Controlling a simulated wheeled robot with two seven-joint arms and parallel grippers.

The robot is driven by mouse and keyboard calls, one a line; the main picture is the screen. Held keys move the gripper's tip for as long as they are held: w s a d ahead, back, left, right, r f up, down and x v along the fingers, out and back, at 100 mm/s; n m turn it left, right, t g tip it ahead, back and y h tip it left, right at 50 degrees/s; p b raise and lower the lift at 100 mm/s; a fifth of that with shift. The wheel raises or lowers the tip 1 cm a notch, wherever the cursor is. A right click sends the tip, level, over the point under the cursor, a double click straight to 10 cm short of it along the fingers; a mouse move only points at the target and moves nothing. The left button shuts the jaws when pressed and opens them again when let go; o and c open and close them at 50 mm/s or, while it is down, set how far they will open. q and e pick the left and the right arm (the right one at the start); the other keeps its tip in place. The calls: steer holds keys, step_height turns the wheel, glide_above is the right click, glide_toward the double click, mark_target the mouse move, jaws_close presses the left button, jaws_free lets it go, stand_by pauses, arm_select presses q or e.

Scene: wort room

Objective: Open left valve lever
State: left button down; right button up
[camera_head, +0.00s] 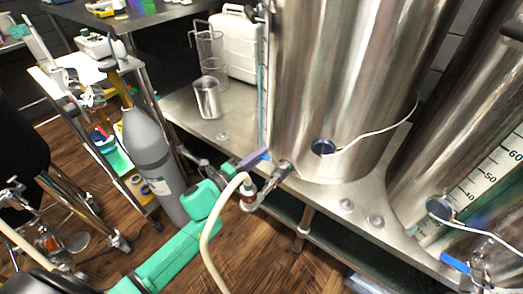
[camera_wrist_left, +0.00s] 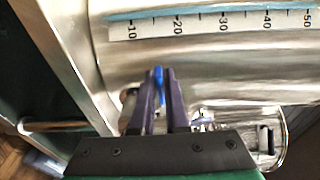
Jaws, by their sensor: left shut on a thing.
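My left arm comes in from the lower left in the head view. Its gripper (camera_head: 254,159) has purple fingers, closed at the left valve on the front of the left steel tank (camera_head: 350,70). In the left wrist view the blue left valve lever (camera_wrist_left: 159,86) shows between the two purple fingers (camera_wrist_left: 157,98), which are shut on it. In the head view only a bit of the blue lever (camera_head: 266,156) shows past the fingers. The metal valve (camera_head: 277,176) leads to a pale hose (camera_head: 208,232) hanging down. My right gripper is not in view.
A second steel tank (camera_head: 475,130) with a blue valve lever (camera_head: 455,262) stands at the right. A metal shelf (camera_head: 330,203) carries the tanks and a steel cup (camera_head: 207,98). A grey gas cylinder (camera_head: 150,155) and a cart stand at the left.

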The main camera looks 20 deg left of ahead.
arm_select(q)
steer(key=c, duration=0.9)
jaws_free()
steer(key=shift+s, duration=0.1)
steer(key=shift+s+a+f, duration=0.1)
steer(key=shift+s+a, duration=0.05)
steer(key=shift+s, duration=0.1)
steer(key=shift+p+v, duration=0.5)
steer(key=shift+v, duration=6.4)
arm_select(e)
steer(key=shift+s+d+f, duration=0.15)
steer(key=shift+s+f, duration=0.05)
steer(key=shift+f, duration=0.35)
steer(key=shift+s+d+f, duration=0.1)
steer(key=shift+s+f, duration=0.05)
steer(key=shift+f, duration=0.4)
